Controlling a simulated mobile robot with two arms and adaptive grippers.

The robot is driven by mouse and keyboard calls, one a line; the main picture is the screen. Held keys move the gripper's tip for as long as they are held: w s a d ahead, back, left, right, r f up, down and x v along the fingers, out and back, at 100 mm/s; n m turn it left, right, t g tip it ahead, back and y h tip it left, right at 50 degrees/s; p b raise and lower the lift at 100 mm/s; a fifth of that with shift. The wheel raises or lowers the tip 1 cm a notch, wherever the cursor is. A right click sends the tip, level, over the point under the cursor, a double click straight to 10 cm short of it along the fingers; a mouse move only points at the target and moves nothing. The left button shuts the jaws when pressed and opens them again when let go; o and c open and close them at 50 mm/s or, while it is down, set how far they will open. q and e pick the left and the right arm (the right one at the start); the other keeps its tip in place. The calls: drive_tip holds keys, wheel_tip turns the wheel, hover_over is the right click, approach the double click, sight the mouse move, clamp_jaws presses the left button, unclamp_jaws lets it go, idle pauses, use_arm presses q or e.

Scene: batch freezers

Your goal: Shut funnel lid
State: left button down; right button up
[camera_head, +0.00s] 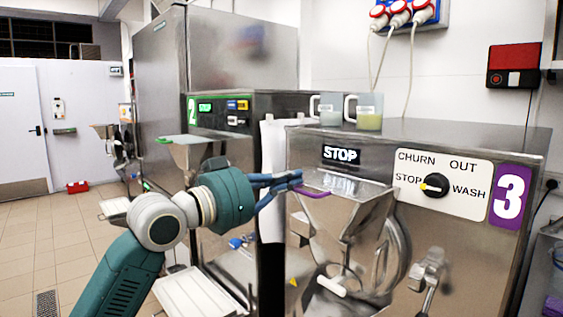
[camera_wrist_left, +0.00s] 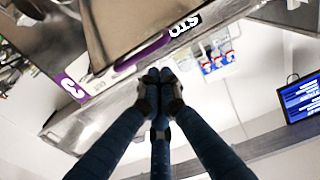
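Machine 3's funnel (camera_head: 352,212) is a metal hopper on the machine's front. The funnel lid (camera_head: 348,184) is a metal plate at its top with a purple handle strip (camera_head: 318,194); I cannot tell surely how far it is tilted. In the left wrist view the purple handle (camera_wrist_left: 143,53) edges the metal lid (camera_wrist_left: 125,25). My left gripper (camera_head: 298,179) reaches in from the left, its blue fingertips beside the handle's left end. In the wrist view the fingertips (camera_wrist_left: 160,76) are together with nothing between them; contact with the handle is unclear. My right gripper is out of view.
Machine 3 has a dial panel (camera_head: 442,187) and a STOP display (camera_head: 341,155). Two jugs (camera_head: 369,112) (camera_head: 328,108) stand on top. Machine 2 (camera_head: 225,112) with its green-handled funnel (camera_head: 193,152) is to the left. A metal tray (camera_head: 195,293) lies below my arm.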

sight(300, 192)
use_arm(q)
wheel_tip(300, 192, down, 4)
drive_tip(key=shift+s+r+b, duration=0.15)
drive_tip(key=shift+r+b, duration=0.1)
drive_tip(key=shift+b, duration=0.05)
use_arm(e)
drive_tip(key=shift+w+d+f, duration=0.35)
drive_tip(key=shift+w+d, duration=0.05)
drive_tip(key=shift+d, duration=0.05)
use_arm(q)
drive_tip(key=shift+d, duration=0.1)
